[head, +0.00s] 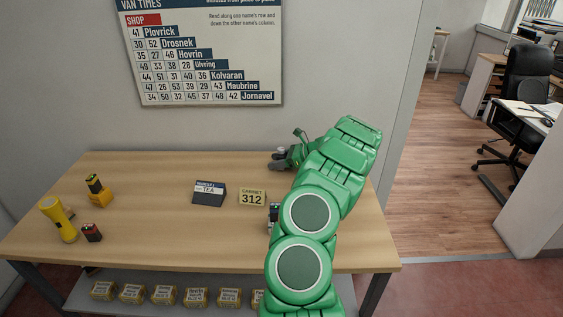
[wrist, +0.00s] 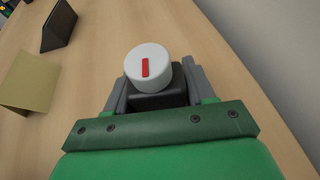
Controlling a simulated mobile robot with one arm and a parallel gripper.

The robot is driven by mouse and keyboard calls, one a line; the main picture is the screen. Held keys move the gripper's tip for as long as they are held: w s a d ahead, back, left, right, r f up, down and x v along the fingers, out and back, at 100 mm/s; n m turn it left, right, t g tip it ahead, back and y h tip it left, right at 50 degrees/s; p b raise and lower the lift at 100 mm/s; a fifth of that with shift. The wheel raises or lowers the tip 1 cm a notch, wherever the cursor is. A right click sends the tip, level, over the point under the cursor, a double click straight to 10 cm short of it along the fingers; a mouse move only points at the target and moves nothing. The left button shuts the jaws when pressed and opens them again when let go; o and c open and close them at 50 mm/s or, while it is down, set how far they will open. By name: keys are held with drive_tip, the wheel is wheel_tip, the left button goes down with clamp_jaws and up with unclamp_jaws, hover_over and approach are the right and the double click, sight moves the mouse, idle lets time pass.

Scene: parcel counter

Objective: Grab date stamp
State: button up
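A date stamp with a round white knob marked by a red bar (wrist: 147,67) and a dark body (wrist: 157,99) stands between my gripper's fingers in the wrist view. My gripper (head: 277,160) is low over the back right of the counter in the head view. Its grey fingers (wrist: 157,88) flank the dark body, with hardly any gap showing. I cannot tell whether they press on it. The stamp's foot is hidden, and I cannot make the stamp out clearly in the head view.
The wooden counter (head: 150,220) holds a dark tea sign (head: 209,193), a cream "312" card (head: 252,197), a yellow torch (head: 59,219), a yellow-and-black item (head: 98,190) and a small dark item (head: 92,232). A small object (head: 273,213) is partly behind my arm. The wall is close behind.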

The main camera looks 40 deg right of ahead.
drive_tip(key=c, duration=0.6)
drive_tip(key=shift+r, duration=0.1)
